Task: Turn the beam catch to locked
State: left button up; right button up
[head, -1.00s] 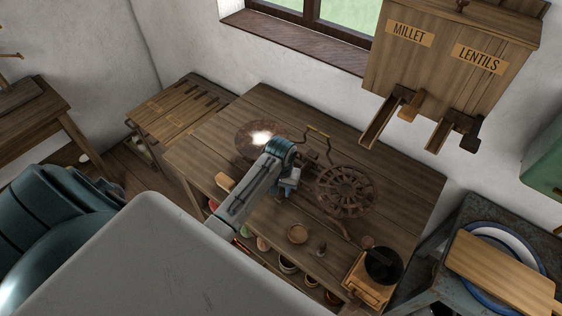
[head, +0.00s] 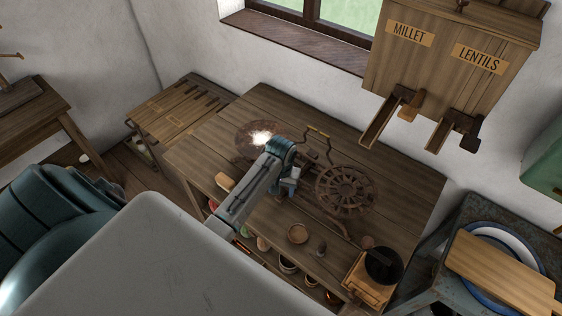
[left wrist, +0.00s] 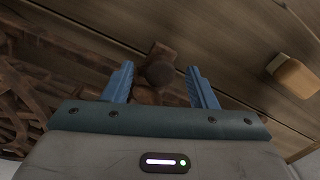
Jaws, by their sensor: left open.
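A dark, rusty iron balance stands on the wooden table, with a round plate (head: 252,137) at one end and a spoked openwork plate (head: 345,191) at the other. My left gripper (head: 288,188) is over the middle of the balance, between the two plates. The left wrist view shows its blue fingers (left wrist: 160,72) open and apart. A brown rusty knob (left wrist: 159,73), which may be the beam catch, lies between the fingertips; I cannot tell whether they touch it. In the head view my gripper hides it. My right gripper is not in view.
A curved handle (head: 318,133) rises behind the balance. A yellowish block (head: 226,182), a small bowl (head: 298,234) and a wooden grinder (head: 368,287) stand along the table's front. A millet and lentils dispenser (head: 450,65) hangs on the wall. The table's right back is clear.

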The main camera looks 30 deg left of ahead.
pick_arm(q)
notch_tip(320, 180, up, 7)
jog(key=shift+b, duration=1.15)
notch_tip(320, 180, up, 4)
jog(key=shift+f+p, duration=0.1)
jog(key=shift+p, duration=0.45)
